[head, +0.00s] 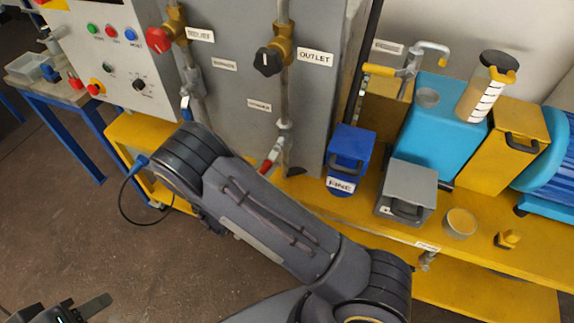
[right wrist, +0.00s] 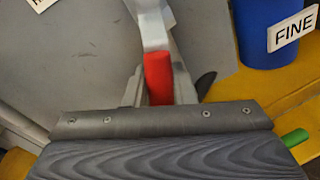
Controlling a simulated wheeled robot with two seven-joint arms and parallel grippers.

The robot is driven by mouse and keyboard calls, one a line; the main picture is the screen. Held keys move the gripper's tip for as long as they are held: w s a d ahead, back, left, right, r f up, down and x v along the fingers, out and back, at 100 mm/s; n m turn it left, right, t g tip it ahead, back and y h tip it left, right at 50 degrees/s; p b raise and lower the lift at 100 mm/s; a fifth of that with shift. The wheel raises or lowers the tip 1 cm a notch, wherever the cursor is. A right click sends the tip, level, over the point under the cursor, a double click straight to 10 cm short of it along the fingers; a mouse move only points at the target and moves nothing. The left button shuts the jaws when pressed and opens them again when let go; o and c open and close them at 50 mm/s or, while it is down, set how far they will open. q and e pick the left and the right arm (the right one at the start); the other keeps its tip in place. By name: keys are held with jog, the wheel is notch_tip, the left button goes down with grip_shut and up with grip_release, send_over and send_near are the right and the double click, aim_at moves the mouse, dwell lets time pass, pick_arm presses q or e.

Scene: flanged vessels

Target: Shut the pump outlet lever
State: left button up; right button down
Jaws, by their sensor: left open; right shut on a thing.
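The outlet lever is a metal arm with a red handle (head: 268,163), hanging below the valve on the right-hand pipe under the OUTLET label (head: 315,57). In the right wrist view the red handle (right wrist: 158,76) points down toward the gripper from a pale metal shank. My right gripper (right wrist: 158,92) is shut on the handle, its grey fingers on either side. In the head view my right forearm hides that gripper and the handle's lower end. My left gripper (head: 65,312) is open and empty at the bottom left, far from the lever, partly cut off by the frame.
A red knob (head: 160,40) and a black knob (head: 268,62) sit on the pipes above. A blue-handled lever (head: 186,108) is on the left pipe. The blue FINE bin (head: 350,150) and a grey box (head: 408,190) stand right of the lever on the yellow bench.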

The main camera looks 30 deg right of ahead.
jog(key=w+a+r+m+t+y+b, duration=0.1)
jog(key=w+a+r+m+y+b, duration=0.1)
jog(key=r+m+b, duration=0.5)
jog(key=shift+w+a+m+t+y+b, duration=0.45)
jog(key=shift+w+m+b, duration=0.35)
jog(key=shift+m+b, duration=2.35)
jog(key=shift+a+n+b, duration=0.1)
jog(key=shift+n+b, duration=0.55)
jog(key=c, duration=1.3)
grip_release()
jog(key=shift+o, duration=0.2)
jog(key=v, duration=0.7)
jog(key=shift+s+a, duration=0.2)
jog(key=shift+a, duration=0.1)
